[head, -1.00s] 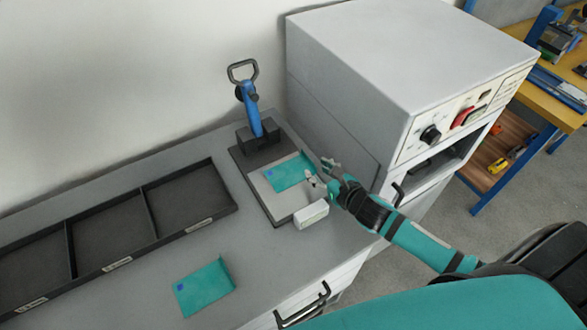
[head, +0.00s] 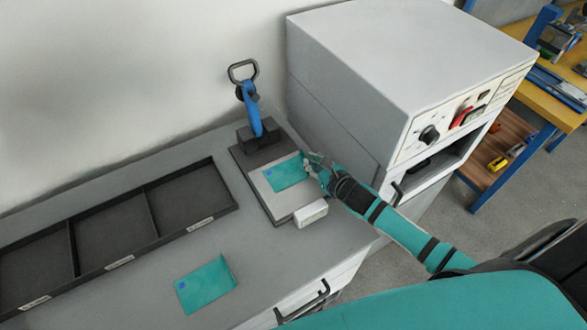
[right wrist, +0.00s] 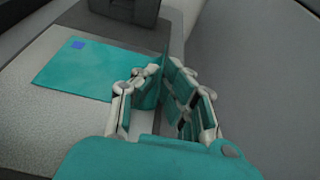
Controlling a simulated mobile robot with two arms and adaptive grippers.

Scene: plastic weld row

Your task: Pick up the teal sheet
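A flat teal sheet (head: 285,173) with a small blue square lies on the pale plate of the blue-handled press. Its right edge stands up as a flange, clear in the right wrist view (right wrist: 90,68). My right gripper (head: 308,163) is at that edge. In the right wrist view its fingers (right wrist: 165,85) stand on either side of the upright flange, with a gap between them. They do not look closed on it. A second teal sheet (head: 205,286), also with a blue square and a raised edge, lies on the counter in front. My left gripper is out of view.
The press (head: 258,138) stands behind the sheet. A small white block (head: 311,213) is at the plate's front right. A large grey cabinet (head: 345,120) rises close on the right. A dark divided tray (head: 148,215) is on the left. The counter between has free room.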

